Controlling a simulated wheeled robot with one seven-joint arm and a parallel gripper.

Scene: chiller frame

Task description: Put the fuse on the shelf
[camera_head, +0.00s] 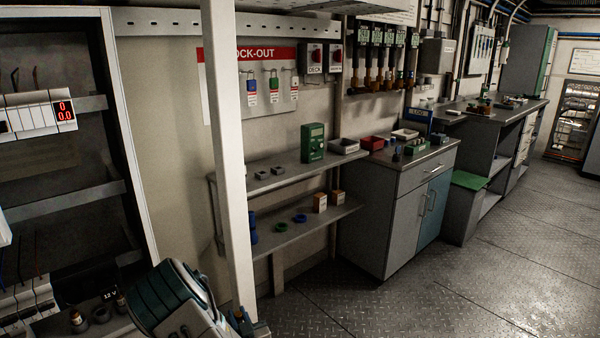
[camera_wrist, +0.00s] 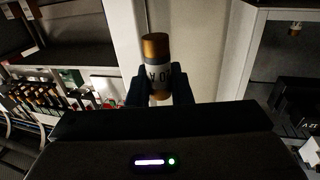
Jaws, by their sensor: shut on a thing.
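In the wrist view a fuse (camera_wrist: 156,62) with copper-coloured end caps and a white printed label stands between the two dark fingers of my gripper (camera_wrist: 160,88). The gripper is shut on it. In the head view my arm shows at the bottom, and the gripper's fingers and the fuse cannot be made out clearly. A grey two-level shelf unit stands against the wall right of the pale post. Its upper shelf (camera_head: 290,170) holds a green meter (camera_head: 312,142) and small grey blocks. Its lower shelf (camera_head: 305,230) holds blue and green rings and small boxes.
A pale upright post (camera_head: 230,150) stands between my arm and part of the shelf unit. An open electrical cabinet (camera_head: 60,195) is at the left. A grey workbench cabinet (camera_head: 385,210) stands right of the shelves. The metal floor (camera_head: 400,300) at the front right is clear.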

